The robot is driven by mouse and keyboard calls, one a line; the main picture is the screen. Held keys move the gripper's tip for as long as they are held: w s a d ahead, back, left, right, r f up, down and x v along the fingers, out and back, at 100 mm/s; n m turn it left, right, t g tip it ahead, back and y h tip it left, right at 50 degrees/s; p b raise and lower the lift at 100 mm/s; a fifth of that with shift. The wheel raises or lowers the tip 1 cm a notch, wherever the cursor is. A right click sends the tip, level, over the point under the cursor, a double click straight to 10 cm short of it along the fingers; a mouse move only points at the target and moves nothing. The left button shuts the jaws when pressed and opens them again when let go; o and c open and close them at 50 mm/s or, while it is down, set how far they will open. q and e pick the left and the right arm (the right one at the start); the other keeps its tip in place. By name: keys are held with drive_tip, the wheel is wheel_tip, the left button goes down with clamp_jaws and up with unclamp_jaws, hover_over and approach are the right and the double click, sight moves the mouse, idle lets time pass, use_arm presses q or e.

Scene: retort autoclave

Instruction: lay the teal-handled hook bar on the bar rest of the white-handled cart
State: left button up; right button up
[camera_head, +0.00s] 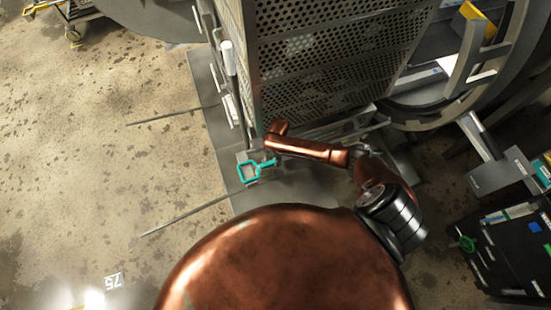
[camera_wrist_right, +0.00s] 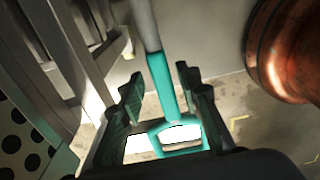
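The teal-handled hook bar shows its teal loop handle (camera_head: 249,173) beside the near left corner of the perforated cart; the rest of the bar is hard to follow there. In the wrist view its teal stem (camera_wrist_right: 161,85) runs up into a grey shaft. My right gripper (camera_wrist_right: 162,80) has a finger on each side of the stem, with small gaps visible, so it looks open around the handle. In the head view the gripper is largely hidden by my copper arm. The cart's white handle (camera_head: 229,58) stands upright on its left side. I cannot make out the bar rest clearly. My left gripper is out of view.
The tall perforated basket (camera_head: 330,50) stands close beyond my right arm. The round autoclave opening (camera_head: 465,85) is at the right. A dark cart (camera_head: 510,255) with small items is at the lower right. Open stained floor (camera_head: 120,170) lies to the left.

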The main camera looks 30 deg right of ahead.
drive_tip(key=shift+o, duration=0.4)
drive_tip(key=shift+s+f, duration=0.1)
drive_tip(key=shift+s, duration=0.05)
wheel_tip(320, 180, up, 12)
drive_tip(key=shift+d, duration=0.35)
